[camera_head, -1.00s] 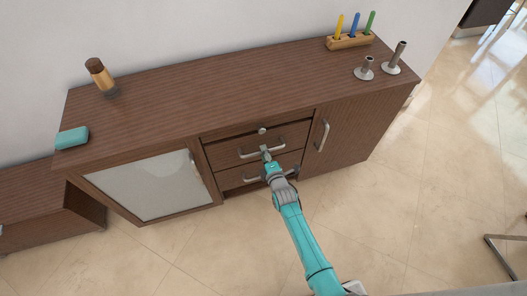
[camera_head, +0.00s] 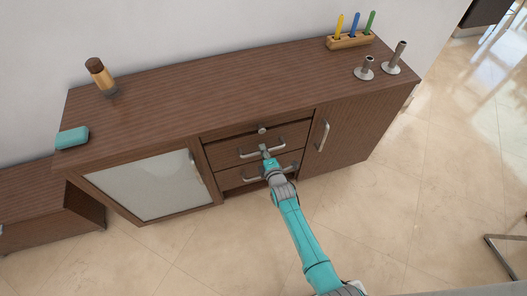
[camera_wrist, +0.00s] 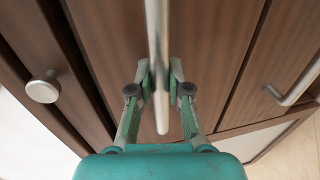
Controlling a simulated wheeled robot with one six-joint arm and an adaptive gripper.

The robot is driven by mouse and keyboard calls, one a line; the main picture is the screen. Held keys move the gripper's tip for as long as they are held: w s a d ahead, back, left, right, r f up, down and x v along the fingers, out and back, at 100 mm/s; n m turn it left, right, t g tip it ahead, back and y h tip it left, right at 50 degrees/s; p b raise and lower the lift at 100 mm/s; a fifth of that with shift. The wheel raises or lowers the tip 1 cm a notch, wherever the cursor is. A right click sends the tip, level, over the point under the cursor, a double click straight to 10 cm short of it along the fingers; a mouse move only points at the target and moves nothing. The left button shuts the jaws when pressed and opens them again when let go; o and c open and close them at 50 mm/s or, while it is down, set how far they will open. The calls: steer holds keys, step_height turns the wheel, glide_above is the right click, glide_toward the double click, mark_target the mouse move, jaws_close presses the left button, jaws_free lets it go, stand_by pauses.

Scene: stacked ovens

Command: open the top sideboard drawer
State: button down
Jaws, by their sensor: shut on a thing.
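My gripper and wrist hide part of the handle and drawer front.
A round knob (camera_head: 262,130) sits above the handle. The lower drawer's handle (camera_head: 250,179) is just below. A glass door (camera_head: 145,187) is at left and a door handle (camera_head: 323,134) at right. The floor in front (camera_head: 215,250) is clear.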

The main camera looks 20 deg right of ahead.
steer(key=s, duration=2.6)
steer(key=shift+s, duration=0.2)
steer(key=c, duration=1.1)
jaws_free()
steer(key=s+r, duration=0.2)
steer(key=s, duration=0.9)
steer(key=shift+s+r, duration=0.15)
steer(key=shift+s, duration=0.25)
